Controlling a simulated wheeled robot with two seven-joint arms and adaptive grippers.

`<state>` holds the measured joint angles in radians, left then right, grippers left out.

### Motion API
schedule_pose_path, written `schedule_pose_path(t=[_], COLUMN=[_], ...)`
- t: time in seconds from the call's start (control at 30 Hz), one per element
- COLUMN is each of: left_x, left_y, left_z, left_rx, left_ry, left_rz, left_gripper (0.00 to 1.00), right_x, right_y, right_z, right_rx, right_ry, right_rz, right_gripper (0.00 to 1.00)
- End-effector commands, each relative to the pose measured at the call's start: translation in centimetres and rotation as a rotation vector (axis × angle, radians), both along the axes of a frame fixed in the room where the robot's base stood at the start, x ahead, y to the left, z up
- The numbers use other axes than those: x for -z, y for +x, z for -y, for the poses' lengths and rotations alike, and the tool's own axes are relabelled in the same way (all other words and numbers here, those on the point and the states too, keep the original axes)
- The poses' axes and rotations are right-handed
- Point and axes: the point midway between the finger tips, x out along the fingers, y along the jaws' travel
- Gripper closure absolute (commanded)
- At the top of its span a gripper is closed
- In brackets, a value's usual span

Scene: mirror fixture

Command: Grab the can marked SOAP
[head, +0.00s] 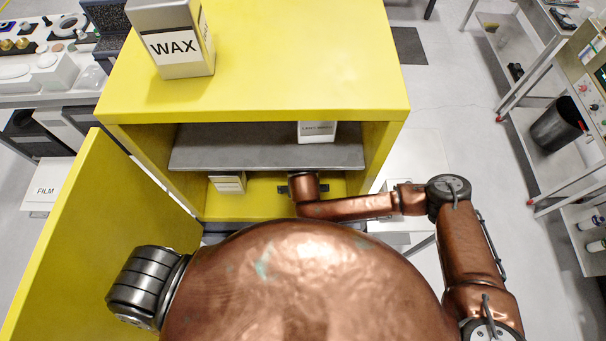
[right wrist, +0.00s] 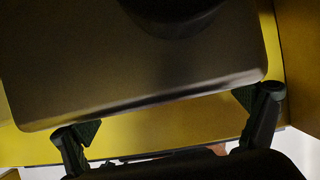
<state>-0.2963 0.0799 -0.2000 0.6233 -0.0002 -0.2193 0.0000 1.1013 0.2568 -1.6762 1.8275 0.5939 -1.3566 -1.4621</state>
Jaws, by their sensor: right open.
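No label reading SOAP can be made out. In the head view a pale can (head: 228,183) stands on the lower level of the yellow cabinet, at the left under the grey shelf; its label is too small to read. My right gripper (head: 312,189) is inside the cabinet opening, right of that can, partly hidden by my wrist. In the right wrist view its fingers (right wrist: 166,117) are wide apart. A dark grey surface (right wrist: 140,65) with a dark round part fills the area beyond them; I cannot tell whether it is a can or the shelf. My left gripper is out of view.
A large can marked WAX (head: 182,55) stands on the yellow cabinet top (head: 300,55). A white-labelled item (head: 317,131) stands on the grey shelf (head: 250,152). The open yellow door (head: 95,235) is at left.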

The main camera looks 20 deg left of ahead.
Motion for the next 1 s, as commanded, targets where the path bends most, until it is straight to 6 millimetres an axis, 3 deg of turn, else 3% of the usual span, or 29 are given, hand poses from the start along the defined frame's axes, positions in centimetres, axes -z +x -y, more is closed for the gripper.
schedule_pose_path(t=[0.2,0.73,1.0], left_x=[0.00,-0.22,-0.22], left_y=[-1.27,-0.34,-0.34], left_z=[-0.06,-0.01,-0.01], left_rx=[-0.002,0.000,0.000], left_ry=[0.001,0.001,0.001], left_rz=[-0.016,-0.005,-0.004], left_gripper=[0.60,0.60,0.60], right_x=[0.09,0.48,0.47], right_y=[-0.02,-0.05,-0.05], right_z=[-0.02,-0.04,-0.04], right_rx=[0.000,0.000,0.000], right_ry=[0.000,0.001,0.001], right_rz=[0.000,-0.001,0.000], right_gripper=[0.07,0.07,0.26])
